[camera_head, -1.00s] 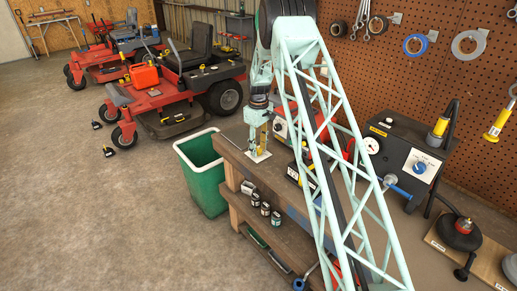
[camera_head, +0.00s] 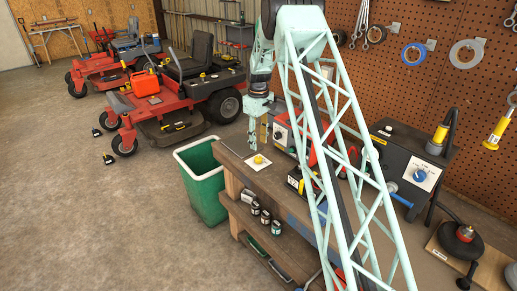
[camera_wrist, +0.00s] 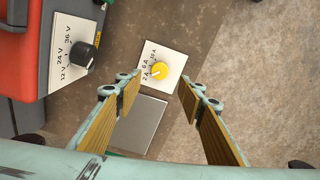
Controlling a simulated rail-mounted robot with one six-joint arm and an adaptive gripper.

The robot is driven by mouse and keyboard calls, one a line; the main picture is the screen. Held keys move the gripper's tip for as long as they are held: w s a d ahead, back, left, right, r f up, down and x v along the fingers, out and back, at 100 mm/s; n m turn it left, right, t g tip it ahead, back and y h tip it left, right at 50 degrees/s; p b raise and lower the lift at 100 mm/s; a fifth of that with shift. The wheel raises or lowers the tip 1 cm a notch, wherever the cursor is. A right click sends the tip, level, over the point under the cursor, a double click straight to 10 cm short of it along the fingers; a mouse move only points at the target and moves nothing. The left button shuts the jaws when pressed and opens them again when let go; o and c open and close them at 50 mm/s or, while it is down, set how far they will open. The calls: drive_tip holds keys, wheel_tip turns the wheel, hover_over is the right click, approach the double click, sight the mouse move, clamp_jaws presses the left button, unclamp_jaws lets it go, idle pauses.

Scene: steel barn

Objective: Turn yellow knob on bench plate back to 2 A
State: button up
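The yellow knob (camera_head: 258,160) sits on a small white plate (camera_head: 251,167) near the end of the wooden bench (camera_head: 235,160). In the wrist view, the yellow knob (camera_wrist: 160,71) is on the white plate (camera_wrist: 176,62) with marks 2 A, 6 A and 10 A along its left and upper side. Its exact pointing is too small to tell. My gripper (camera_head: 258,136) is above the plate, apart from the knob. In the wrist view my gripper (camera_wrist: 160,95) is open, with its wood-coloured finger pads wide apart and nothing between them.
A red box with a black knob (camera_wrist: 84,52) marked 12 V, 24 V, 36 V stands beside the plate. A grey plate (camera_wrist: 137,125) lies on the bench. A green bin (camera_head: 203,181) stands at the bench end. Red mowers (camera_head: 165,100) are behind left.

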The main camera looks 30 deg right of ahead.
drive_tip(key=shift+r, duration=1.45)
drive_tip(key=shift+r, duration=0.1)
